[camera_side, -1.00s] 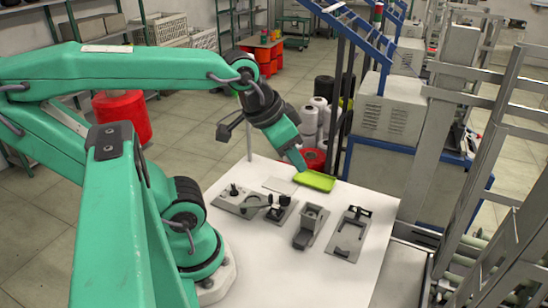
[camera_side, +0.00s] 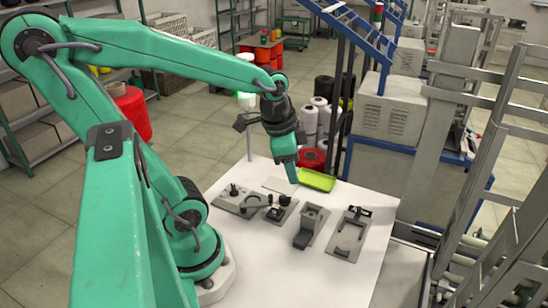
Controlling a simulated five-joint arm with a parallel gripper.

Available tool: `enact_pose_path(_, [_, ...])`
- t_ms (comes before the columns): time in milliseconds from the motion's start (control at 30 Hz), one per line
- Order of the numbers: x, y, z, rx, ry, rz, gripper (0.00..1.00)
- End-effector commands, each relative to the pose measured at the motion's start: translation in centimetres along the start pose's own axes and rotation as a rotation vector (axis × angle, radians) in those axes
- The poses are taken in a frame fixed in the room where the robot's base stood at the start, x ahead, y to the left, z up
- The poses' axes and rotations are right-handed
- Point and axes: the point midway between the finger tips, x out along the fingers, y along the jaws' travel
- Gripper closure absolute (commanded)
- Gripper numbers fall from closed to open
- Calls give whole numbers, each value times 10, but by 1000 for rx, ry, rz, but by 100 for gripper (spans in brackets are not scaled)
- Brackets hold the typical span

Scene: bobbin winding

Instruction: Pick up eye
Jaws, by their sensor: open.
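My gripper (camera_side: 292,177) points down over the far part of the white table (camera_side: 290,265). Its tip is just left of the yellow-green tray (camera_side: 318,181) and above a flat pale plate (camera_side: 274,186). No object shows in the jaws, and the fingers are too small to make out singly. The eye cannot be made out at this size. I cannot tell whether it lies in the tray or is hidden behind my gripper.
Dark grey fixtures stand across the table: a plate with a post (camera_side: 236,197), a small block fixture (camera_side: 281,209), an upright box-like holder (camera_side: 312,225) and a flat frame (camera_side: 350,235). The table's front area is clear. A blue-framed machine (camera_side: 410,160) stands behind on the right.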

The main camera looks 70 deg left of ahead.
Motion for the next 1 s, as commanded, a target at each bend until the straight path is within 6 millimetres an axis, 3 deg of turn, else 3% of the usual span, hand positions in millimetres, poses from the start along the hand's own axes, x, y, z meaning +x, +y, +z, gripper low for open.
enact_pose_path(300, [54, -27, 29, 291, -144, 106, 55])
enact_pose_path(500, [76, -36, 46, 430, -182, 175, 55])
enact_pose_path(1000, [91, -37, 54, 488, -191, 205, 55])
